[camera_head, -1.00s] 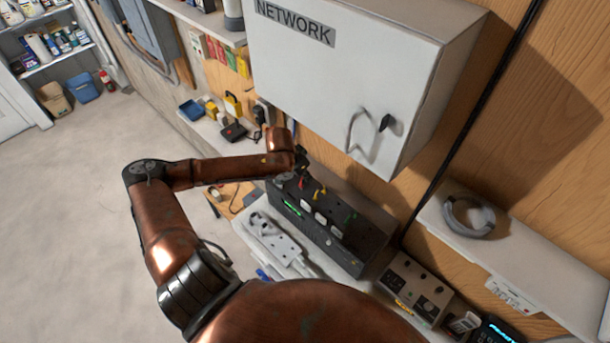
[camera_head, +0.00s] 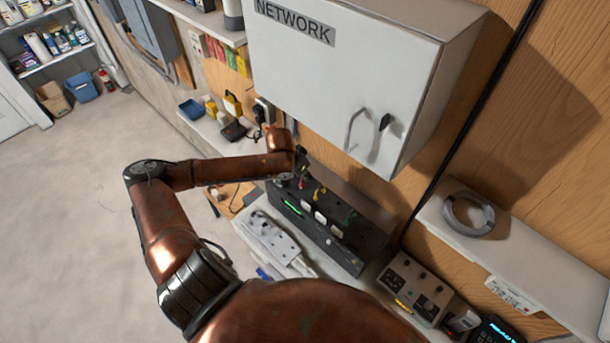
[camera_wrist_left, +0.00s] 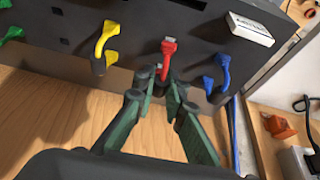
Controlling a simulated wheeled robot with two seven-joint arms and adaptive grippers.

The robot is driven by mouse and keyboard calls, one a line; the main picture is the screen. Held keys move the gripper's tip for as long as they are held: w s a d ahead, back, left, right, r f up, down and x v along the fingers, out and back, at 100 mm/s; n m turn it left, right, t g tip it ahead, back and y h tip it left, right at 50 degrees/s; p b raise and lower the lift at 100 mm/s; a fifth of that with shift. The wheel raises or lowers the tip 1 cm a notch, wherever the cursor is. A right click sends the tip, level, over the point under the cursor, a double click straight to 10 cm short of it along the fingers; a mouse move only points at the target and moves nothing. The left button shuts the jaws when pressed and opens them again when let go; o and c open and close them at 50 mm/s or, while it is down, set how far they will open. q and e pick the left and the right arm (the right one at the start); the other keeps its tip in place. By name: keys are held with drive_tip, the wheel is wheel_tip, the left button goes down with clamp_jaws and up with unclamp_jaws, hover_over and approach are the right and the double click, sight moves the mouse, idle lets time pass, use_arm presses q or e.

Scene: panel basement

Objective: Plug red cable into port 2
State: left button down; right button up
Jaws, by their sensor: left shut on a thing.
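The red cable (camera_wrist_left: 167,62) has its plug by the face of the black port box (camera_wrist_left: 190,28) in the left wrist view. My left gripper (camera_wrist_left: 160,80), with green fingers, is shut on the red cable. I cannot tell whether the plug sits in a port or just in front of it. In the head view my left gripper (camera_head: 299,162) is over the far left end of the black port box (camera_head: 345,251), with a bit of red beside it. Port numbers are not readable. My right gripper is not in view.
Yellow (camera_wrist_left: 103,45) and blue (camera_wrist_left: 217,75) cables hang close on either side of the red one. A green cable (camera_wrist_left: 12,35) is farther left. The grey network cabinet (camera_head: 340,80) overhangs the box. A white power strip (camera_head: 270,240) lies in front.

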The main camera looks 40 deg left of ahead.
use_arm(q)
drive_tip(key=shift+f, duration=0.4)
idle(0.8)
drive_tip(key=c, duration=1.9)
unclamp_jaws()
drive_tip(key=shift+o, duration=0.3)
drive_tip(key=o, duration=0.3)
drive_tip(key=shift+o, duration=0.2)
drive_tip(key=shift+r, duration=0.1)
